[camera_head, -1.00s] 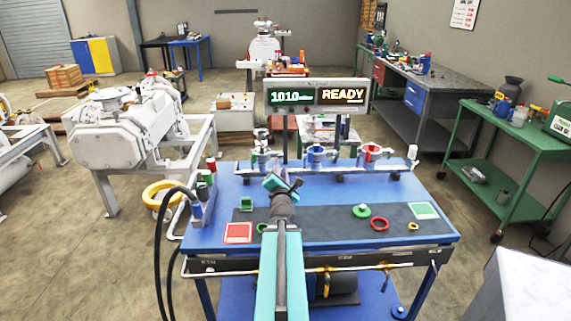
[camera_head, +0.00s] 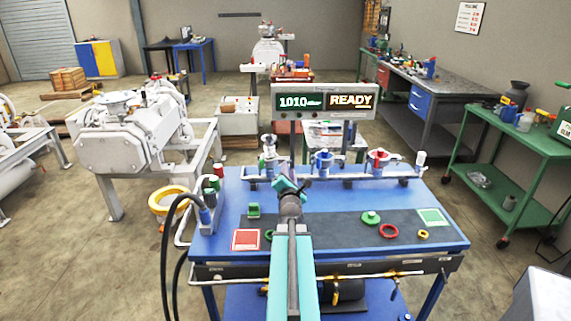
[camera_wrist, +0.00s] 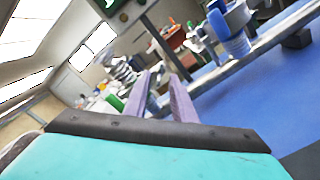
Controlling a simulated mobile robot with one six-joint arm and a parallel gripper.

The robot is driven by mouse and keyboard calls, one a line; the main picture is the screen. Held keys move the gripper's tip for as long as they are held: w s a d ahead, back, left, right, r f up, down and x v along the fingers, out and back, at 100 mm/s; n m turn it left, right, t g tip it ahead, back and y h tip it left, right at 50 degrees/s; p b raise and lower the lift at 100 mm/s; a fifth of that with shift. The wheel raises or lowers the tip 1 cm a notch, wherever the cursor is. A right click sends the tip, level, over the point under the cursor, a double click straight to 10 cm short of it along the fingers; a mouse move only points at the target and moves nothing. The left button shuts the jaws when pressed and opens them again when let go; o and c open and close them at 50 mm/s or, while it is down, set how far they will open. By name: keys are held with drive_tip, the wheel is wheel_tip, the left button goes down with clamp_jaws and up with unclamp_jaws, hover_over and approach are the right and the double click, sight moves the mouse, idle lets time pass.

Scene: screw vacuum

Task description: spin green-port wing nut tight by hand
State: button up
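My gripper (camera_head: 291,188) is over the blue bench in the head view, in front of the port rail. In the wrist view its two fingers (camera_wrist: 162,80) stand apart with nothing visible between them. The rail's left port (camera_head: 268,150), grey-white with a small red part, stands just behind my gripper. The blue port (camera_head: 322,162) is right of it and also shows in the wrist view (camera_wrist: 232,42). The red port (camera_head: 378,158) is farther right. A green piece (camera_wrist: 115,102) shows left of the fingers in the wrist view; I cannot tell what it is. I cannot make out the wing nut.
A display (camera_head: 325,101) reading 1010 and READY stands behind the rail. A green disc (camera_head: 370,218), red ring (camera_head: 389,231) and small yellow ring (camera_head: 423,235) lie on the bench's dark mat.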

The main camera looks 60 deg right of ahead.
drive_tip(key=p+x, duration=0.3)
drive_tip(key=shift+d, duration=0.2)
drive_tip(key=shift+c, duration=0.3)
